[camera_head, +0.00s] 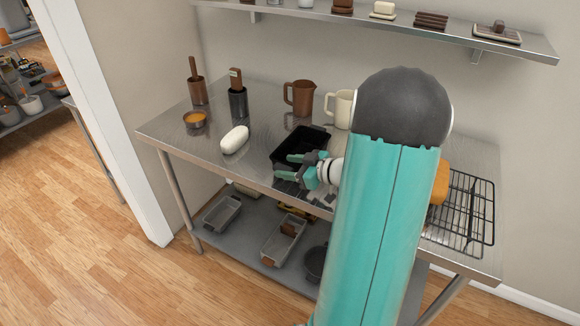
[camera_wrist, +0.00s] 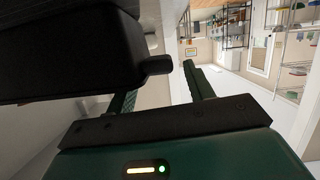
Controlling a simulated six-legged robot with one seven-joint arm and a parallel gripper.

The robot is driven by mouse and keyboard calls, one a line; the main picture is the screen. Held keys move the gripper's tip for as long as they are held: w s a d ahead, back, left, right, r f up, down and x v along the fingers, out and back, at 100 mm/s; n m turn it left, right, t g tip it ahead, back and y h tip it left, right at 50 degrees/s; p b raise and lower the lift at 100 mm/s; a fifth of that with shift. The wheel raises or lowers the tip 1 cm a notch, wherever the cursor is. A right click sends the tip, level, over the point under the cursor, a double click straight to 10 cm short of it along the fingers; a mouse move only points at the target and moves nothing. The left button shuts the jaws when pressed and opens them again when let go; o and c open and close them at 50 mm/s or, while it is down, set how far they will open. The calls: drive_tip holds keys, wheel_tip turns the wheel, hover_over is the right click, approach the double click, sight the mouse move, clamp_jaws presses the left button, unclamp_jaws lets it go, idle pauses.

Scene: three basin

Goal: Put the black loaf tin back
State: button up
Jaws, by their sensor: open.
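The black loaf tin (camera_head: 312,134) stands on the steel table (camera_head: 170,130), near the middle of its front part. My gripper (camera_head: 285,166) is at the tin's near side, with its fingers open and pointing left. In the wrist view my open gripper (camera_wrist: 162,88) has a dark tin-like body (camera_wrist: 70,45) at upper left. Its short lug shows between the fingers, but I cannot tell if they touch it. My arm hides part of the table to the right of the tin.
A white dough loaf (camera_head: 235,140), an orange bowl (camera_head: 194,119), utensil holders and two jugs (camera_head: 300,97) share the table. A wire rack (camera_head: 470,215) is at right. Grey tins (camera_head: 222,213) and a dark pan (camera_head: 315,263) are on the lower shelf. A wall shelf (camera_head: 400,25) hangs above.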

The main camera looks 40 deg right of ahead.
drive_tip(key=shift+r, duration=0.2)
drive_tip(key=v, duration=1.2)
drive_tip(key=w+a+r+g+y, duration=0.15)
drive_tip(key=a+g, duration=0.25)
drive_tip(key=a, duration=0.7)
drive_tip(key=a+r+g+y, duration=0.15)
drive_tip(key=a+g, duration=0.25)
drive_tip(key=a, duration=0.7)
drive_tip(key=s+a+r+m+h, duration=0.4)
drive_tip(key=s+a+r+h, duration=0.2)
drive_tip(key=a, duration=0.5)
drive_tip(key=shift+s+r+m+h, duration=0.2)
drive_tip(key=shift+s+m+h, duration=0.2)
drive_tip(key=shift+s+h, duration=0.3)
